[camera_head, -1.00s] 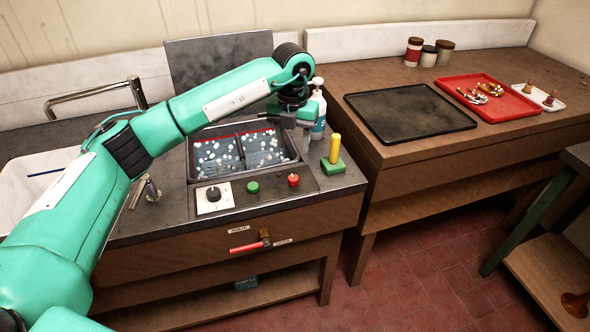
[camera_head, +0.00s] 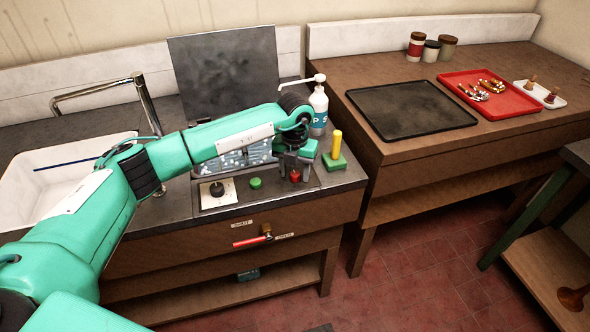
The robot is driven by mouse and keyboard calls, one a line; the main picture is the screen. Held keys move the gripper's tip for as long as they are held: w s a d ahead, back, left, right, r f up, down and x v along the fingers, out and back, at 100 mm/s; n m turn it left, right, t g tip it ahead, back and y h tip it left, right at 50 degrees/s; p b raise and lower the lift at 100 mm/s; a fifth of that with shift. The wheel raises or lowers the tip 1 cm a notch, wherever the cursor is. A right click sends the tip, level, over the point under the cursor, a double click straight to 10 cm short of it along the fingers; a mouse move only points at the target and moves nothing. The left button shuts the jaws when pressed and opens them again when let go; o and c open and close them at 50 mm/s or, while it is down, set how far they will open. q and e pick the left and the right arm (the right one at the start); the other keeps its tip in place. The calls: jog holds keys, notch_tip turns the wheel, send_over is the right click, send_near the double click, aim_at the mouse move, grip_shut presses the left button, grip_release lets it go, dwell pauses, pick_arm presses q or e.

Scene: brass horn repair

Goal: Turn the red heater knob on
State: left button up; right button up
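The red heater knob (camera_head: 295,176) sits at the right end of the control strip on the front of the counter. My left gripper (camera_head: 293,177) points down over it, with one finger on each side of the knob. The fingers look apart; whether they touch the knob I cannot tell. A green button (camera_head: 255,183) and a black dial on a white plate (camera_head: 217,190) are to the left on the same strip. My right gripper is not in view.
The bath (camera_head: 236,160) behind the strip is partly hidden by my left arm. A green block with a yellow post (camera_head: 335,150) stands close right of the gripper, near a pump bottle (camera_head: 318,108). A red-handled valve (camera_head: 252,241) is on the counter front.

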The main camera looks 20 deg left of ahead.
pick_arm(q)
jog(key=c, duration=0.9)
jog(key=shift+m+b, duration=0.3)
jog(key=shift+b, duration=0.1)
jog(key=shift+f+b, duration=0.1)
jog(key=shift+b, duration=0.2)
jog(key=m+b, duration=0.6)
jog(key=m, duration=0.2)
jog(key=shift+b, duration=0.35)
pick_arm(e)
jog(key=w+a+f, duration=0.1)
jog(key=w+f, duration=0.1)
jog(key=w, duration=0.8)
pick_arm(q)
jog(key=m+b, duration=0.2)
jog(key=m, duration=0.1)
jog(key=shift+w+m, duration=0.1)
jog(key=shift+m, duration=0.3)
jog(key=m+b, duration=0.2)
jog(key=m, duration=0.2)
jog(key=shift+b, duration=0.3)
jog(key=shift+m, duration=0.9)
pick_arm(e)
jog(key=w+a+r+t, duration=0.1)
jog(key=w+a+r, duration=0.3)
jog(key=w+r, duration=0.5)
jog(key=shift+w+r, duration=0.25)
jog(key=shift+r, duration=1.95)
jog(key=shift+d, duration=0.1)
